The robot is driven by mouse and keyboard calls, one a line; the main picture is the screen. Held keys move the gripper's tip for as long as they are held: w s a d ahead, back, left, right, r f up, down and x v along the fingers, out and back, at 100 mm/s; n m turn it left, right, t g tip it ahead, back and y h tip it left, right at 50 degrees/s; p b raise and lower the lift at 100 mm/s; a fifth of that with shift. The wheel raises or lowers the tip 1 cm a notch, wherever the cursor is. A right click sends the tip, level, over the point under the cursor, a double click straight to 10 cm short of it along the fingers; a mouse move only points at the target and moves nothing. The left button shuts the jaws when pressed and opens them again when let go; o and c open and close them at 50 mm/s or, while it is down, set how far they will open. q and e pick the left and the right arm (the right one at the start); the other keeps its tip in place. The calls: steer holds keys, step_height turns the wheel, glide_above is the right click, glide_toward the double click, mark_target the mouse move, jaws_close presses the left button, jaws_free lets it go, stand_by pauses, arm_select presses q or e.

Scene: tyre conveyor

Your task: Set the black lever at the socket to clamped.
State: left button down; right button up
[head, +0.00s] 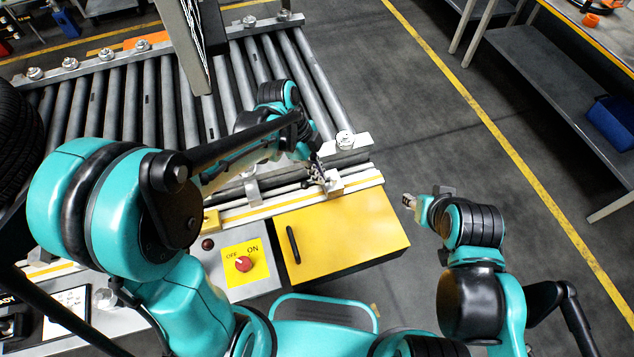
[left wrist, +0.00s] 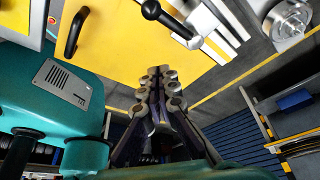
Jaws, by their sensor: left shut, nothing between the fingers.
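The black lever (left wrist: 174,25) shows in the left wrist view as a rod with a ball knob, running from the upper left down to a pivot on the pale metal socket (left wrist: 210,27). In the head view the socket (head: 333,184) sits at the conveyor's near edge, and the lever (head: 291,187) points left from it, partly hidden. My left gripper (head: 318,172) is shut and empty close to the socket. In the left wrist view its fingertips (left wrist: 161,72) are together, below and apart from the lever. My right gripper (head: 420,200) hangs right of the yellow box; its opening is unclear.
The roller conveyor (head: 135,95) fills the upper left, with a black tyre (head: 14,125) at its left. A yellow box (head: 345,236) with a black handle stands before the socket, beside a red OFF/ON knob (head: 244,264). Open floor (head: 440,125) lies right; a grey shelf (head: 550,95) stands beyond.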

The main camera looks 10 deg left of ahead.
arm_select(q)
steer(key=v, duration=0.2)
steer(key=p+v, duration=0.1)
steer(key=v, duration=0.1)
steer(key=shift+w+d, duration=0.3)
steer(key=shift+w, duration=0.1)
